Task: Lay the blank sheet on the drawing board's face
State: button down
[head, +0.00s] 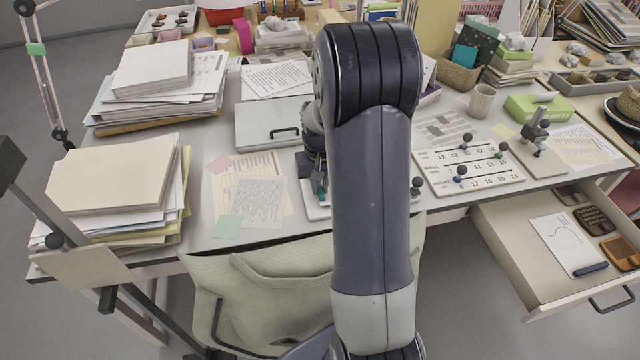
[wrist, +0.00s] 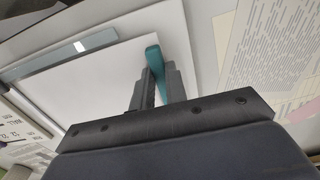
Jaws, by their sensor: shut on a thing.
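My gripper (wrist: 157,78) is shut on an upright teal tab (wrist: 154,54) at the right edge of a blank white sheet (wrist: 88,82). I cannot tell whether the tab is fixed to the sheet. Around the sheet shows a pale, board-like border (wrist: 174,32), perhaps the drawing board. A grey-teal strip (wrist: 92,40) crosses beside the sheet's far edge. In the head view my gripper (head: 318,196) is low over the desk's middle. A white corner (head: 316,212) shows below it; my arm hides most of it.
Printed papers (head: 255,200) lie left of my gripper. A grey flat case (head: 268,124) with a dark handle is behind them. A numbered peg board (head: 468,165) lies to the right. Paper stacks (head: 115,190) fill the left. An open drawer (head: 500,250) juts out at the right front.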

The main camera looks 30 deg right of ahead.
jog(key=shift+f, duration=0.5)
dwell(1.0)
jog(key=c, duration=1.3)
grip_release()
jog(key=shift+c, duration=0.2)
jog(key=shift+o, duration=0.5)
jog(key=o, duration=0.4)
jog(key=shift+r, duration=0.1)
jog(key=shift+r+p, duration=2.5)
jog(key=shift+r, duration=0.95)
